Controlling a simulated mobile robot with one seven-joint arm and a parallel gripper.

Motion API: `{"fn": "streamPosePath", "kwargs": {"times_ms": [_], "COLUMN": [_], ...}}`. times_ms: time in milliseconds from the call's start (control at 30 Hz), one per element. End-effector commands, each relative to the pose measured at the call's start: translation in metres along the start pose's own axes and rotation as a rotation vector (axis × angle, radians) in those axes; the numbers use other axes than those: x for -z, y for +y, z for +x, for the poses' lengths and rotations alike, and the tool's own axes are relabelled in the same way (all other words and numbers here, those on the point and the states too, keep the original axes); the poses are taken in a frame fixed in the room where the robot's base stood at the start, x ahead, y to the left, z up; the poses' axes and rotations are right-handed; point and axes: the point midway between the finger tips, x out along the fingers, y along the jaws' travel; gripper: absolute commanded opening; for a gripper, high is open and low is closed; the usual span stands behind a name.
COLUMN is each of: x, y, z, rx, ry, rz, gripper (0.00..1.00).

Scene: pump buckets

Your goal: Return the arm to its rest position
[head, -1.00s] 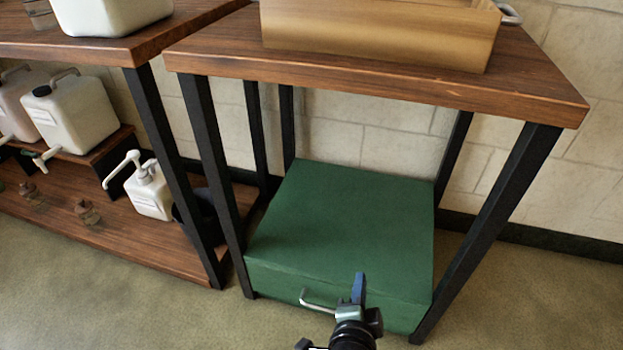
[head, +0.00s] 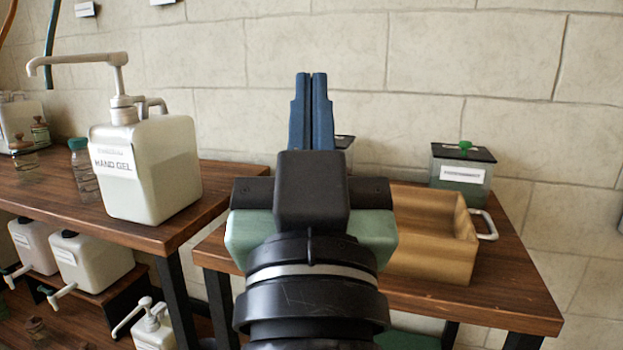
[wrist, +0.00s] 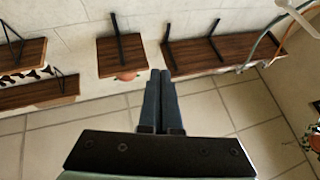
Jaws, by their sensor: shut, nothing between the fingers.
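My gripper (head: 312,80) is raised in the middle of the head view, with its two blue fingers pressed together and pointing up. Nothing is between the fingers. In the wrist view the closed fingers (wrist: 162,78) stand in the centre, with a tiled surface and a pale wall around them. My gripper touches nothing that I can see. My arm hides part of the right table and part of the wooden box on it.
The right table (head: 510,300) carries an open wooden box (head: 430,235) with a metal handle and a dark-lidded container (head: 462,180). On the left table (head: 140,230) stands a white HAND GEL pump container (head: 150,175). More white containers (head: 90,262) are below it.

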Motion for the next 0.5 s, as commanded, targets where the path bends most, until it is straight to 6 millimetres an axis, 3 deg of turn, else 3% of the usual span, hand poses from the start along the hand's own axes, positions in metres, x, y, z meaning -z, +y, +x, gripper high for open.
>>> {"fn": "streamPosePath", "kwargs": {"times_ms": [33,133,500], "x": [0.055,0.132,0.224], "y": [0.000,0.000,0.000], "z": [0.014,0.019,0.085], "rx": [0.000,-0.001,0.000], "ry": [0.086,0.250,0.233], "rz": [0.000,0.000,0.000], "gripper": [0.00,0.00,0.00]}}
